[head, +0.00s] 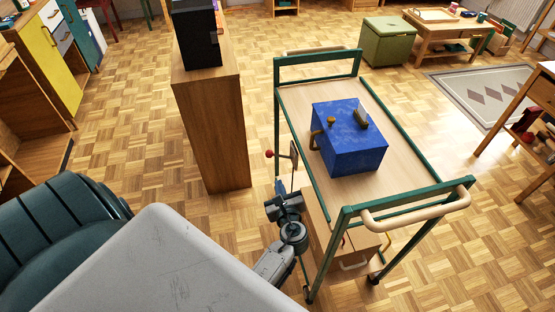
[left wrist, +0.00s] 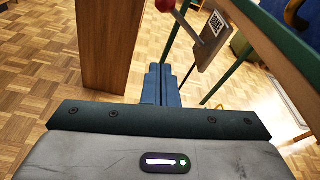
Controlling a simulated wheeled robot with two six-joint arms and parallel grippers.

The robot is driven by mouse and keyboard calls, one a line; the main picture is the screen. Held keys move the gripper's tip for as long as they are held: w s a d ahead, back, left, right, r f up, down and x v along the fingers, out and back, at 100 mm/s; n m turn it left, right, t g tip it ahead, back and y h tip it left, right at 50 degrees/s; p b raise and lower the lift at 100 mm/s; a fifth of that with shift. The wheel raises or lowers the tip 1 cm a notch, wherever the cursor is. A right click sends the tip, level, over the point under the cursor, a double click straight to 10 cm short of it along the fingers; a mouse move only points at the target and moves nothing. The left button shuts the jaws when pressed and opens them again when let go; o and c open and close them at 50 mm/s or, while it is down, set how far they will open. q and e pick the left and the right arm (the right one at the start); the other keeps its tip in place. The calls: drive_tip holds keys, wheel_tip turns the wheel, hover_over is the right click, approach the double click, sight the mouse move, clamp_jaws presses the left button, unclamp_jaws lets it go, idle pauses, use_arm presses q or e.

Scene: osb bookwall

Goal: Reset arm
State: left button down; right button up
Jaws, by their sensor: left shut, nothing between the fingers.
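My left gripper (head: 281,188) is at the left side of a green-framed trolley in the head view, low beside its frame. In the left wrist view its blue fingers (left wrist: 161,84) are together with nothing between them. A lever with a red ball (head: 269,154) sticks out from the trolley's left side, just beyond the gripper. The red ball also shows at the top of the left wrist view (left wrist: 165,5). My right gripper is not in view.
The trolley (head: 283,130) carries a blue box (head: 347,150) with a knob and handles. A tall wooden cabinet (head: 212,130) stands left of the trolley, with a narrow floor gap between. A green stool (head: 386,45) and a low table (head: 445,28) stand behind.

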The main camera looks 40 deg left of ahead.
use_arm(q)
drive_tip(key=shift+s+d+r, duration=0.1)
drive_tip(key=shift+s+d, duration=0.1)
drive_tip(key=shift+d, duration=0.05)
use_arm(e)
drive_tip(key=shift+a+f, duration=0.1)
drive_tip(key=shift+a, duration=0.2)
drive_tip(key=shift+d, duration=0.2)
